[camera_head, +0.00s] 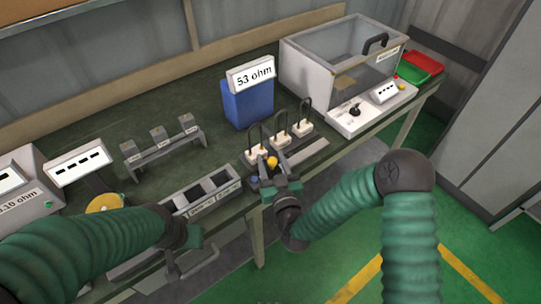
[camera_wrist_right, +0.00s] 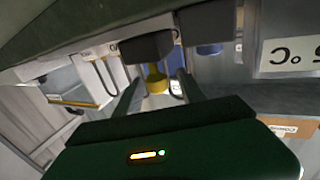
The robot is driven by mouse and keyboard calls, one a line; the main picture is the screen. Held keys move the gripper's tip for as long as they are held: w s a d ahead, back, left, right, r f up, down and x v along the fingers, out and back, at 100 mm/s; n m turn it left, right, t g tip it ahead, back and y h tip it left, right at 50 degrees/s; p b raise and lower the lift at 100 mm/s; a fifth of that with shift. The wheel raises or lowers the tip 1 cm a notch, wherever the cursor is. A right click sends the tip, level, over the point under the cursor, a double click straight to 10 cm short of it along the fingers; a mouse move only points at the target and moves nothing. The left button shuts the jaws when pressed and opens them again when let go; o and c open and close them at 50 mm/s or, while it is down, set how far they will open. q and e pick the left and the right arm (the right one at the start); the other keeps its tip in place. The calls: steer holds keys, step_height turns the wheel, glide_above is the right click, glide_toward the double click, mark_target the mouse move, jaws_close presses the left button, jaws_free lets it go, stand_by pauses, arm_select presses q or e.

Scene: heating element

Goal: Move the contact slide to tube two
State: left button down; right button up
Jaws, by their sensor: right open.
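Three pale blocks with dark wire loops stand in a row near the bench's front edge: near (camera_head: 257,154), middle (camera_head: 280,142) and far (camera_head: 303,129). I cannot read which is tube two. A yellow knob (camera_head: 272,162), perhaps that of the contact slide, is in front of the near and middle blocks. My right gripper (camera_head: 270,179) is open at this knob. In the right wrist view the yellow knob (camera_wrist_right: 156,84), under a dark block (camera_wrist_right: 146,47), lies between the open fingers (camera_wrist_right: 158,92), without clear contact. My left gripper (camera_head: 200,240) is low at the bench front, its jaws unclear.
A clear-lidded chamber (camera_head: 345,65) is at the back right, a dark tray (camera_head: 205,192) at the front. A blue knob (camera_head: 254,180) is beside my right gripper.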

steer(key=shift+d, duration=0.1)
steer(key=shift+c, duration=0.6)
steer(key=shift+w+d+f, duration=0.1)
steer(key=c, duration=0.5)
jaws_close()
